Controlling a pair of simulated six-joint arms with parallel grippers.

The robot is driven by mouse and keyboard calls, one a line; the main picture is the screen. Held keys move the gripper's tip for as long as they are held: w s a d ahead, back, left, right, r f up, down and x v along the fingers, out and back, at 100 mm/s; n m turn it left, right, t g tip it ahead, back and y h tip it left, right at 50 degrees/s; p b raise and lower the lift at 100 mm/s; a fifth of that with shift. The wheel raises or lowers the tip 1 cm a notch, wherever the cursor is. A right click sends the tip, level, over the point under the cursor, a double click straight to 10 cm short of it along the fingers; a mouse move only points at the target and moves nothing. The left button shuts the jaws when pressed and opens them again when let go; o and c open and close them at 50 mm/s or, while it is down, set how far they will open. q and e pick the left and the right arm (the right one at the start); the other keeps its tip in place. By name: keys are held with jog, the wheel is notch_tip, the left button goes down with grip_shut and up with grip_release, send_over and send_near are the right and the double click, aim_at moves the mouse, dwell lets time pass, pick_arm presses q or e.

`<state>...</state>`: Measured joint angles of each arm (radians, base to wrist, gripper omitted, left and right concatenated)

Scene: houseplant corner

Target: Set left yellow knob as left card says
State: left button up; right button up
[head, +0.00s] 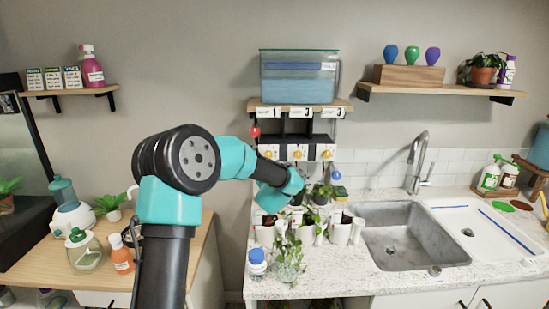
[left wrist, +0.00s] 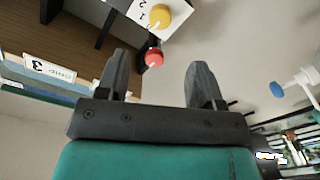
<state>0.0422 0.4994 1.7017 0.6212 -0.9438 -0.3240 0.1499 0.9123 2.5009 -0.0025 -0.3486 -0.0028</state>
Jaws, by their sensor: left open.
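Three yellow knobs sit in a row on white dial plates under the shelf; the left yellow knob (head: 268,153) is at the row's left end. The left card (head: 266,112) on the shelf edge above appears to read 1; its small print is unreadable. My left gripper (left wrist: 159,62) is open and empty, below the dial row. In the head view its fingertips are hard to make out. The left wrist view shows one yellow knob (left wrist: 160,16) on a numbered plate beyond the fingertips; I cannot tell which knob. My right gripper is not in view.
A red ball-shaped part (head: 255,132) is beside the row's left end and shows between the fingers in the wrist view (left wrist: 154,58). A blue one (head: 337,175) is at right. Potted plants crowd the counter below, left of the sink (head: 408,240). A water tank (head: 299,80) stands above.

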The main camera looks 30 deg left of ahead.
pick_arm(q)
jog(key=shift+w+a, duration=0.1)
jog(key=shift+x, duration=5.9)
jog(key=shift+c, duration=0.2)
jog(key=c, duration=0.9)
jog(key=shift+m, duration=4)
